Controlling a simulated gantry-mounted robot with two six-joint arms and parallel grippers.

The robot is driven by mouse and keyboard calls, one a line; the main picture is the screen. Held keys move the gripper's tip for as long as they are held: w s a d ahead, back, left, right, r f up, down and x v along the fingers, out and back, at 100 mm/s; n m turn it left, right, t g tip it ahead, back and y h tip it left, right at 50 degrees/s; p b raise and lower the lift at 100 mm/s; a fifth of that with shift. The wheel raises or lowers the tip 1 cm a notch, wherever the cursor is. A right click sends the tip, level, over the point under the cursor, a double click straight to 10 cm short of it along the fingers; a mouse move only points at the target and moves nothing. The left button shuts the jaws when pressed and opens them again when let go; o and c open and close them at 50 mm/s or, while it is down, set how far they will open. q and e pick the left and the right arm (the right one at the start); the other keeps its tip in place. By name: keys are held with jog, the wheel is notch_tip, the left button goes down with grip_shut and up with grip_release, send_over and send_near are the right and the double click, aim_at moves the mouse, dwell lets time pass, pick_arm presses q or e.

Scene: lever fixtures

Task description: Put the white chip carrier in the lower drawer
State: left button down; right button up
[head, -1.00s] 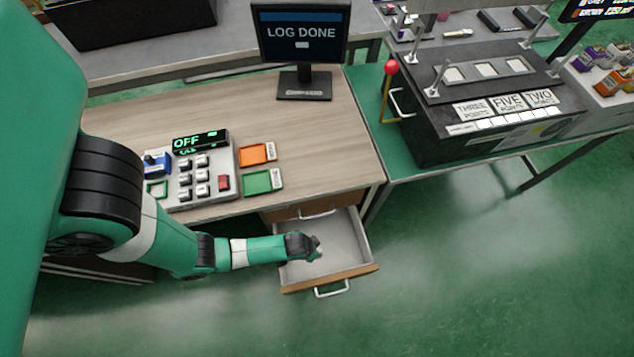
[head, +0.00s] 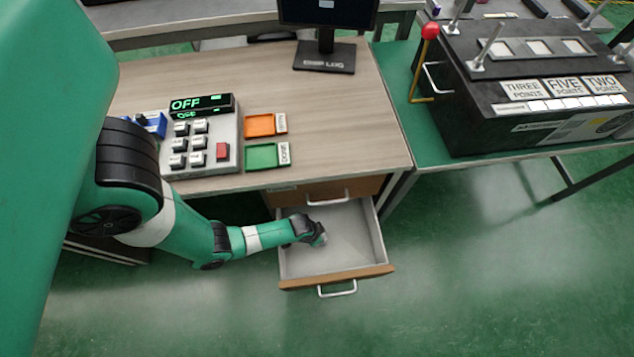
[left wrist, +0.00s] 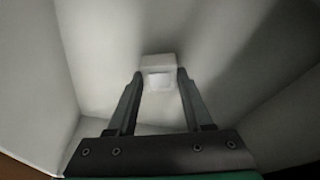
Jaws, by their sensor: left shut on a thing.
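The lower drawer (head: 352,250) is pulled out below the desk in the head view. My left gripper (head: 320,238) is over and inside the drawer's opening, toward its left side. In the left wrist view my left gripper (left wrist: 158,85) is shut on the white chip carrier (left wrist: 158,66), a small pale block between the fingertips. The drawer's pale walls (left wrist: 25,85) surround it there. I cannot tell whether the carrier touches the drawer floor. In the head view the carrier is mostly hidden by the gripper. My right gripper is not in view.
The upper drawer (head: 348,190) is closed above the open one. On the desk are a keypad box (head: 201,145) reading OFF, an orange tray (head: 260,124), a green tray (head: 262,156) and a monitor stand (head: 325,56). A black lever fixture (head: 535,80) stands at right.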

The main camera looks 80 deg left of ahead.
pick_arm(q)
jog(key=a+b, duration=0.1)
jog(key=a, duration=0.2)
jog(key=shift+f, duration=0.15)
jog(key=shift+a+f+b, duration=0.25)
jog(key=shift+f+b, duration=0.3)
jog(key=shift+b, duration=0.15)
jog(key=shift+s+d+r, duration=0.1)
jog(key=shift+d, duration=0.05)
jog(key=shift+f, duration=0.25)
jog(key=shift+c, duration=1.5)
grip_release()
jog(key=shift+r, duration=0.1)
jog(key=p+v, duration=0.7)
jog(key=shift+r, duration=0.4)
